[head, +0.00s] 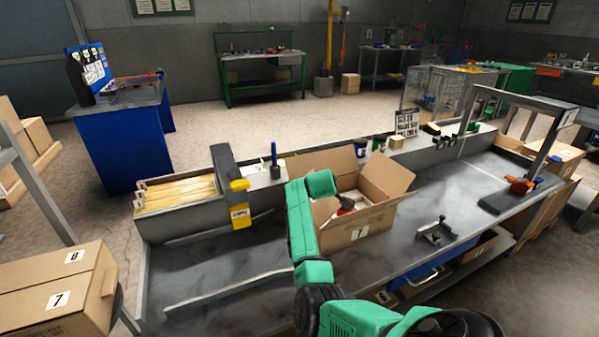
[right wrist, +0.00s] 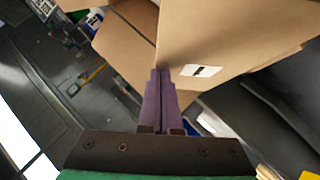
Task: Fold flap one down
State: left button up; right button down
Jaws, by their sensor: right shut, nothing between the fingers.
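One flap (head: 387,172) stands out at the right and another (head: 325,160) rises at the back. No marking shows which is flap one. Red, black and white items lie inside. My green right arm reaches to the box's left side in the head view, where its fingers cannot be made out. In the right wrist view my right gripper (right wrist: 160,75) has its purple fingers shut and empty, tips at the cardboard (right wrist: 225,35); contact is unclear. My left gripper is out of view.
The grey bench (head: 220,262) is clear left of the box. A grey post with a yellow tag (head: 240,215) stands behind. A small metal fixture (head: 435,232) is to the right. A metal frame (head: 540,150) arches over the bench's right end.

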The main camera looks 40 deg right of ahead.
jog(key=shift+s+d+y+p, duration=0.2)
jog(key=shift+d+y+p, duration=0.2)
jog(key=shift+p, duration=0.25)
jog(key=shift+s+d+f+m+y+p, duration=0.1)
jog(key=shift+d+f+m+y+p, duration=0.3)
jog(key=shift+f+m+p, duration=0.1)
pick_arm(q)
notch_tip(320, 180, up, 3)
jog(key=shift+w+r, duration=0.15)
pick_arm(e)
jog(key=shift+a, duration=0.2)
